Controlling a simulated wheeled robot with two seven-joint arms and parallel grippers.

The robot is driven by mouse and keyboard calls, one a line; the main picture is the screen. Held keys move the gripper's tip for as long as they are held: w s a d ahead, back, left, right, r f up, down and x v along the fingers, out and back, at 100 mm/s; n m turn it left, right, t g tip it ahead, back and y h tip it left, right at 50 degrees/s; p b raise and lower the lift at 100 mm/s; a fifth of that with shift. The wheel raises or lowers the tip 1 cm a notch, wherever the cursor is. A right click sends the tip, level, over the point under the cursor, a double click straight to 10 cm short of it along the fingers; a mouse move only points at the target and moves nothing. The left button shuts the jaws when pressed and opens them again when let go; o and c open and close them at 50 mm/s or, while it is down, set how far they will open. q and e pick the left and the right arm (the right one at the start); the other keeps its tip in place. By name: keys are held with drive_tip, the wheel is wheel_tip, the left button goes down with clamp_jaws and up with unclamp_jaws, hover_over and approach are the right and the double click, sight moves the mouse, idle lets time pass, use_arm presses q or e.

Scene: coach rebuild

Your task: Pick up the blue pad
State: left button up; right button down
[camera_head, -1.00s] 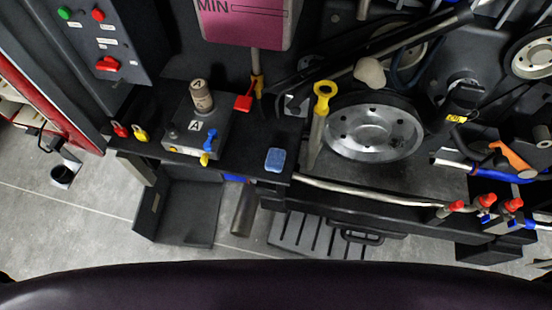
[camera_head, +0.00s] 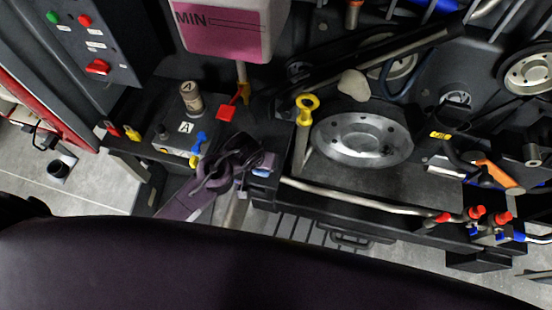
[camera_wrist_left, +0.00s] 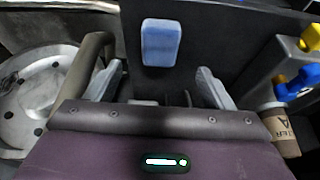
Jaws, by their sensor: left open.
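The blue pad (camera_wrist_left: 161,43) is a small rounded light-blue block on the dark shelf, seen whole in the left wrist view. In the head view the blue pad (camera_head: 262,170) is partly hidden by my left gripper (camera_head: 258,162) at the shelf's right end. In the wrist view my left gripper (camera_wrist_left: 160,82) is open, its grey fingers spread wider than the pad. The pad lies ahead of the fingertips, with a gap, and nothing is between them. My right gripper is not in view.
A red tag (camera_head: 226,112) hangs behind. A metal pipe (camera_head: 350,202) runs along the front.

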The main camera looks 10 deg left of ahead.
use_arm(q)
drive_tip(key=shift+w+d+f, duration=0.1)
drive_tip(key=shift+w+f, duration=0.55)
drive_tip(key=shift+f, duration=0.1)
drive_tip(key=shift+p+x, duration=0.4)
drive_tip(key=shift+x, duration=0.5)
drive_tip(key=x, duration=0.4)
drive_tip(key=shift+s+f, duration=0.2)
drive_tip(key=shift+s, duration=0.05)
drive_tip(key=c, duration=1)
drive_tip(key=shift+c, duration=0.2)
drive_tip(key=shift+r, duration=0.1)
